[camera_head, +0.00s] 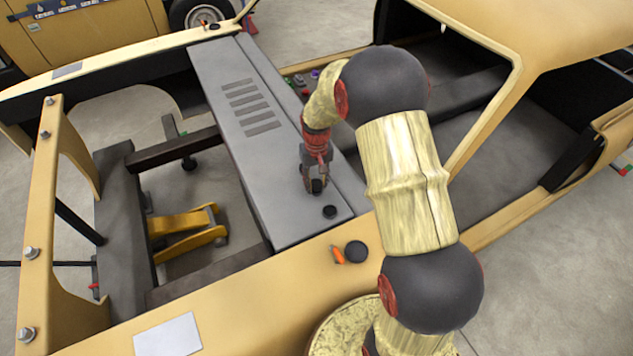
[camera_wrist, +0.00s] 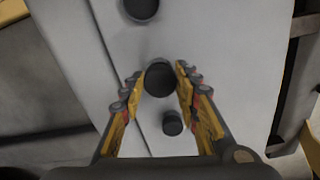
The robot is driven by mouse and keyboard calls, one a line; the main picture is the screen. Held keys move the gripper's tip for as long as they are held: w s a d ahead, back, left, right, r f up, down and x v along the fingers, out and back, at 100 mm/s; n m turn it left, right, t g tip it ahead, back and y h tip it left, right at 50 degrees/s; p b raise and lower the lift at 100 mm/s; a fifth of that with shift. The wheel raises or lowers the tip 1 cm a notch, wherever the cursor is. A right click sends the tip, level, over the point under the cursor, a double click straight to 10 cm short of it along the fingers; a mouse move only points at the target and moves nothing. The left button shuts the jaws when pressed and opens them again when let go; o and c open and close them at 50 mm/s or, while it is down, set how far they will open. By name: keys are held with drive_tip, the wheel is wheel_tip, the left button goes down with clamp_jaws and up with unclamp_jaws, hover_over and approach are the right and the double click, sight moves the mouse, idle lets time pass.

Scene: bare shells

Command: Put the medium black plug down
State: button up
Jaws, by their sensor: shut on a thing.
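My gripper (camera_head: 317,184) is shut on the medium black plug (camera_head: 317,187), low over the grey panel (camera_head: 275,190) of the vehicle shell. In the wrist view, the plug (camera_wrist: 160,80) sits between the two fingertips of my gripper (camera_wrist: 160,76). I cannot tell whether its underside touches the panel. A smaller black plug (camera_wrist: 172,123) lies on the panel, lower in the wrist view, between the fingers but apart from them. A larger black plug (camera_wrist: 141,8) shows at the wrist view's top edge.
In the head view, a black plug (camera_head: 330,211) lies on the panel near its front end. A black disc (camera_head: 356,252) and a small orange object (camera_head: 338,254) sit on the yellow body edge. Panel slots (camera_head: 251,107) lie farther back. An open bay (camera_head: 190,215) lies left of the panel.

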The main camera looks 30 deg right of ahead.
drive_tip(key=o, duration=1.1)
drive_tip(key=shift+f, duration=0.15)
drive_tip(key=shift+c, duration=0.2)
wheel_tip(320, 180, up, 12)
drive_tip(key=b, duration=0.1)
wheel_tip(320, 180, up, 8)
drive_tip(key=t, duration=0.1)
hover_over(316, 184)
drive_tip(key=s+a, duration=0.3)
drive_tip(key=s, duration=0.1)
drive_tip(key=s+a+r+n+t, duration=0.1)
drive_tip(key=s+a+r, duration=0.3)
drive_tip(key=s, duration=0.7)
drive_tip(key=s+a+r+n+t, duration=0.1)
drive_tip(key=s+a+r+t, duration=0.2)
drive_tip(key=s+r, duration=0.3)
drive_tip(key=s+a, duration=0.1)
drive_tip(key=s, duration=0.4)
drive_tip(key=shift+s+t, duration=0.15)
drive_tip(key=shift+t, duration=0.15)
